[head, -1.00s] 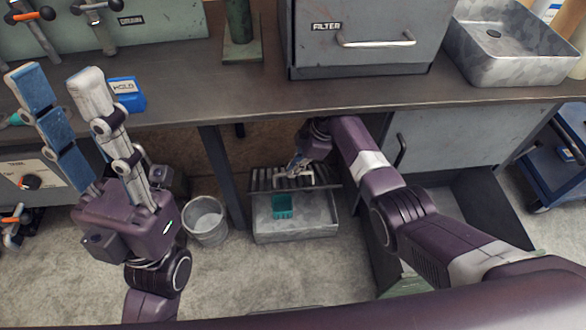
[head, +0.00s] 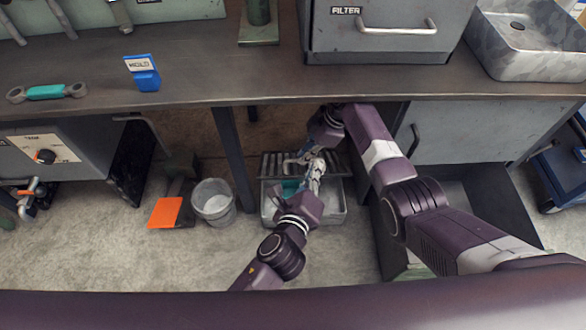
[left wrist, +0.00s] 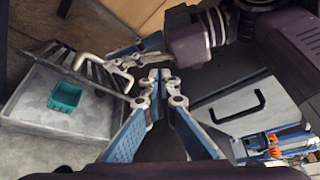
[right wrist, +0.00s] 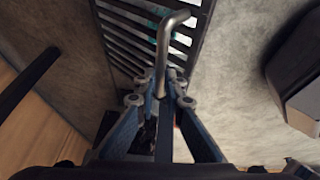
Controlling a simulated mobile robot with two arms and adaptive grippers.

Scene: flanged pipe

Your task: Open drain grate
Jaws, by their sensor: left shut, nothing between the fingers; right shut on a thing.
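The drain grate (head: 270,165) is a dark slatted panel, tilted up at the back of a grey metal drain box (head: 338,213) under the bench. In the left wrist view the grate (left wrist: 68,62) leaves the box front uncovered, with a teal bin (left wrist: 66,97) inside. My right gripper (head: 300,160) is shut on the grate's bent metal handle; the handle (right wrist: 172,45) runs between its fingers in the right wrist view. My left gripper (head: 319,162) is shut and empty above the box, close to my right gripper. My arms partly hide the grate and bin in the head view.
A bench leg (head: 233,155) is close by. An open drawer (head: 480,205) lies to the right. The bench top (head: 200,85) overhangs behind.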

